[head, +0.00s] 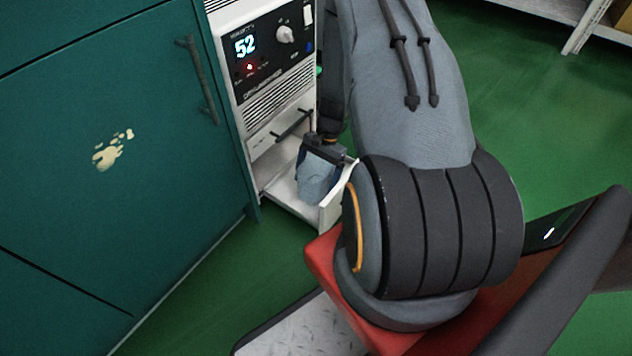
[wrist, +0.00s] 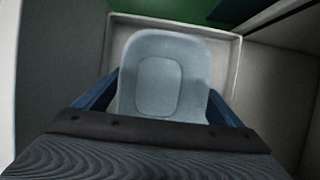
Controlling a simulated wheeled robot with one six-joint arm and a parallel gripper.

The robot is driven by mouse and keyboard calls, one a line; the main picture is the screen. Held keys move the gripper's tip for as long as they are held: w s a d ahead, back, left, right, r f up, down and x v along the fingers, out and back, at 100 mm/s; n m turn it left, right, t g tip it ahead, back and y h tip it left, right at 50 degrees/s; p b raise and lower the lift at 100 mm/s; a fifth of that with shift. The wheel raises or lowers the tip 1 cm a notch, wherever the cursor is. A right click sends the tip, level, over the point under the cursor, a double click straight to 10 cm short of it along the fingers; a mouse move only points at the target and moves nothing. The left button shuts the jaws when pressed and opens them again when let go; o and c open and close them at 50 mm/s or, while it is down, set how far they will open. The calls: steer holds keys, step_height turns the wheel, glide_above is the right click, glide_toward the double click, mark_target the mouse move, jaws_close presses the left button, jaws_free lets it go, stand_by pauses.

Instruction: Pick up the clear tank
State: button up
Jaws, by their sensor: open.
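The clear tank (head: 315,178) is a pale grey-blue container standing in a pulled-out white tray at the foot of the white machine. In the wrist view the tank (wrist: 160,48) is seen from above, rounded, with an inset panel on its top. My gripper (wrist: 162,100) is open, with one blue finger on each side of the tank. I cannot tell whether the fingers touch it. The near part of the tank is hidden by the gripper's dark body. In the head view my gripper (head: 320,158) is over the tank, pointing down.
The white tray (head: 331,211) has low walls around the tank. The white machine (head: 272,60) has a display reading 52, a knob and a bar handle (head: 292,124). A teal cabinet (head: 110,150) stands close on the left. Green floor (head: 560,130) is open on the right.

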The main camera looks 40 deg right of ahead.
steer(key=shift+f, duration=0.2)
steer(key=c, duration=1.3)
steer(key=shift+r, duration=0.1)
